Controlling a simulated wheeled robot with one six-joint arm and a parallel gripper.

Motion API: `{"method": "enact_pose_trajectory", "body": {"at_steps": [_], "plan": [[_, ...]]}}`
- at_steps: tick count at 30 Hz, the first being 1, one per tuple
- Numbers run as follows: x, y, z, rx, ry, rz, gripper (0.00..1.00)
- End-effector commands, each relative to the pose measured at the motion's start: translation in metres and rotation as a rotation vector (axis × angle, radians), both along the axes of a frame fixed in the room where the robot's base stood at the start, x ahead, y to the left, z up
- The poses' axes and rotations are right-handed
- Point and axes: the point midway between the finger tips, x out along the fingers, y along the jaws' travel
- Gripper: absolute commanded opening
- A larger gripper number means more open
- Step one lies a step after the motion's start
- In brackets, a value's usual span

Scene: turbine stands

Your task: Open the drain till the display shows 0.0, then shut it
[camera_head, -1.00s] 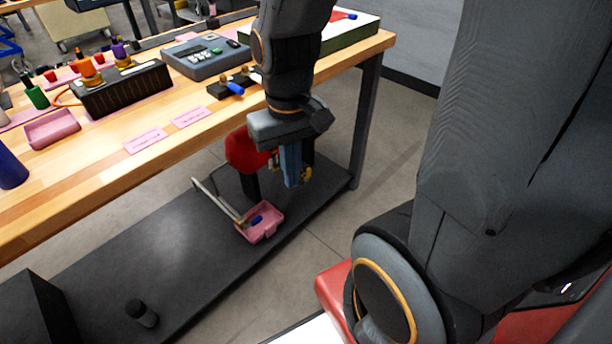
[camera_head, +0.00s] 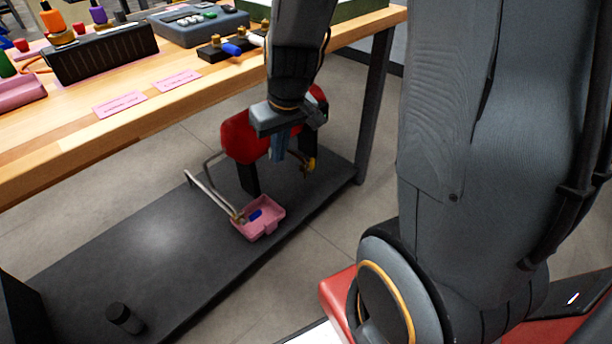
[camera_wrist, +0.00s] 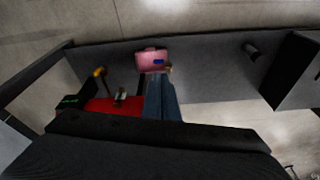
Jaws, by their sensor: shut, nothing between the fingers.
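A red rounded tank (camera_head: 240,138) stands on the dark lower shelf under the bench, partly hidden behind my gripper (camera_head: 279,157). A pink tray (camera_head: 262,234) sits on the shelf in front of it, with a small blue piece (camera_head: 255,214) in or over it; I cannot tell which. A bent metal pipe (camera_head: 207,188) runs beside the tray. In the wrist view, a small green-lit display (camera_wrist: 68,101) is beside the red tank (camera_wrist: 100,107), its digits too small to read. A yellow part (camera_wrist: 101,72) shows near it. My gripper is shut and empty, above the shelf.
The wooden bench top (camera_head: 60,145) lies above the shelf, carrying pink labels (camera_head: 120,104), a grey panel (camera_head: 200,25) and a blue-handled valve block (camera_head: 230,47). A bench leg (camera_head: 374,110) stands right of the tank.

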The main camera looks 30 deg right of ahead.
Motion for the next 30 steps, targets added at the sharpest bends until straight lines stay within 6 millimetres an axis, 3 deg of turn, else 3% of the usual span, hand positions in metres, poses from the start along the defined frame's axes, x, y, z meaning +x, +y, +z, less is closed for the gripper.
{"method": "enact_pose_trajectory", "body": {"at_steps": [1,11,18,24,30], "plan": [[0.018,-0.005,-0.026,-0.005,-0.022,0.003,0.00],[0.110,-0.043,-0.129,-0.093,-0.170,0.041,0.00],[0.168,-0.083,-0.205,-0.202,-0.248,0.054,0.00],[0.205,-0.121,-0.267,-0.312,-0.283,0.061,0.00],[0.226,-0.151,-0.307,-0.401,-0.294,0.063,0.00]]}}
